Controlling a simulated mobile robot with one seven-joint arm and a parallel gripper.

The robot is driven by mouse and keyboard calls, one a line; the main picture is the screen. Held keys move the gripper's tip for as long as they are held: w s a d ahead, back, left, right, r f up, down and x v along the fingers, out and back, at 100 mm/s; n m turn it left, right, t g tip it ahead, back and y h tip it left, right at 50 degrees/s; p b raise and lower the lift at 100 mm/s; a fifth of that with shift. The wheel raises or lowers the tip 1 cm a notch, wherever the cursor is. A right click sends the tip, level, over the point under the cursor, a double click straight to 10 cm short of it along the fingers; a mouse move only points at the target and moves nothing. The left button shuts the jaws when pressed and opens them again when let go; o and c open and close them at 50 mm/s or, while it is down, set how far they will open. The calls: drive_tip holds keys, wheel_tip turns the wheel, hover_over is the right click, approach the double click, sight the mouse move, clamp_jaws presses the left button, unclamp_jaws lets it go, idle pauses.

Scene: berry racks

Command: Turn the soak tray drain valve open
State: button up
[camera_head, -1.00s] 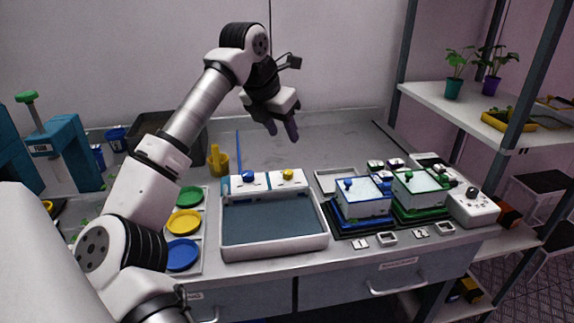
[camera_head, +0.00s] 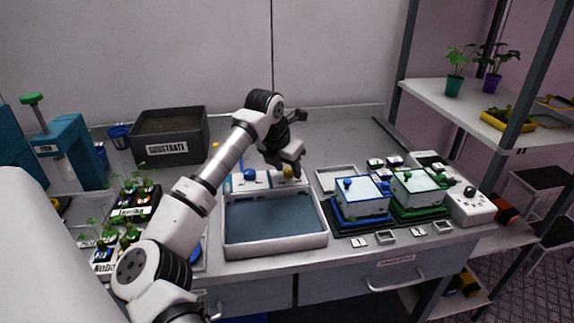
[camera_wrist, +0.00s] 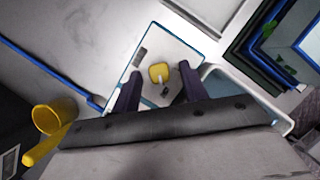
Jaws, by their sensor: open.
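The soak tray (camera_head: 226,238) is a white-rimmed basin with a dark blue-grey floor at the front of the bench. Behind it stand white valve blocks, one with a blue knob (camera_head: 250,174) and one with a yellow knob (camera_head: 288,172). My gripper (camera_head: 292,168) is at the yellow knob, partly covering its block in the head view. In the wrist view, the yellow knob (camera_wrist: 158,73) on its white block (camera_wrist: 180,48) lies between the open dark fingers of my gripper (camera_wrist: 160,72). Whether a finger touches the knob I cannot tell.
Lidded blue (camera_head: 362,197) and green (camera_head: 418,188) boxes stand right of the tray. A grey substrate bin (camera_head: 190,122) is behind, left. Potted seedlings (camera_head: 134,200) are left. A yellow cup (camera_wrist: 56,116) and blue rod (camera_wrist: 45,72) lie near the block.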

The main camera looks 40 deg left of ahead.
drive_tip(key=shift+f, duration=0.1)
clamp_jaws()
idle(0.3)
drive_tip(key=shift+b, duration=0.3)
drive_tip(key=n+b, duration=0.1)
drive_tip(key=n+y+b, duration=0.1)
drive_tip(key=n+b, duration=0.1)
drive_tip(key=shift+w+d+f+n+b, duration=0.1)
drive_tip(key=shift+f+n+b, duration=0.2)
drive_tip(key=shift+b, duration=0.1)
drive_tip(key=n+y+b, duration=0.1)
drive_tip(key=n+b, duration=0.1)
drive_tip(key=n+g+y+b, duration=0.1)
drive_tip(key=n+b, duration=0.2)
drive_tip(key=shift+w+d+r+g, duration=0.1)
drive_tip(key=shift+d+r+g, duration=0.05)
drive_tip(key=shift+g, duration=0.15)
drive_tip(key=n+b, duration=0.1)
drive_tip(key=n, duration=0.1)
drive_tip(key=n+g+y+b, duration=0.1)
drive_tip(key=n, duration=0.2)
drive_tip(key=shift+w+d+r+g, duration=0.1)
drive_tip(key=shift+w+g, duration=0.05)
drive_tip(key=shift+g, duration=0.15)
drive_tip(key=shift+w+r+n+g+b, duration=0.15)
drive_tip(key=shift+n+g+b, duration=0.65)
drive_tip(key=shift+n, duration=1.4)
